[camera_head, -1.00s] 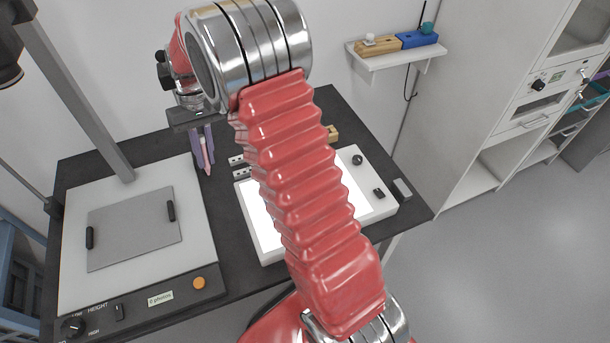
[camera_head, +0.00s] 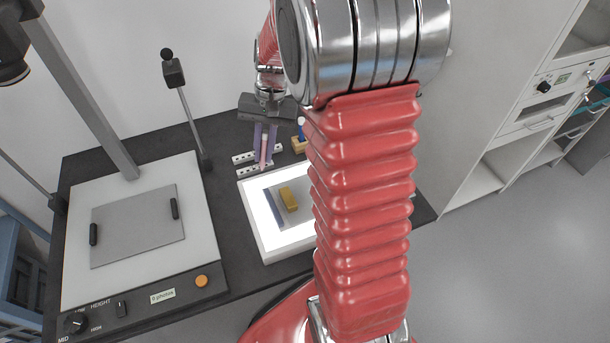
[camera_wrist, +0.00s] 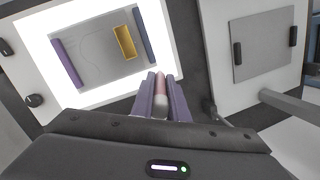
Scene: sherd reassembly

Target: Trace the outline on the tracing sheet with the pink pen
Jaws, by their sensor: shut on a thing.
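My gripper (camera_head: 264,160) is shut on the pink pen (camera_head: 265,147), which points down between its purple fingers. The pen also shows in the wrist view (camera_wrist: 160,97). It is near the back edge of the lit light box (camera_head: 250,212); its tip's height above the surface is hard to tell. The grey tracing sheet (camera_head: 303,217) lies on the light box, partly hidden by my arm. In the wrist view, the sheet (camera_wrist: 100,69) carries a faint curved outline.
A copy stand with a grey plate (camera_head: 135,225) and a column (camera_head: 85,100) stands at left. A thin post with a dark head (camera_head: 173,72) rises left of my gripper. White perforated strips (camera_head: 243,158) and a wooden block (camera_head: 299,146) lie behind the light box.

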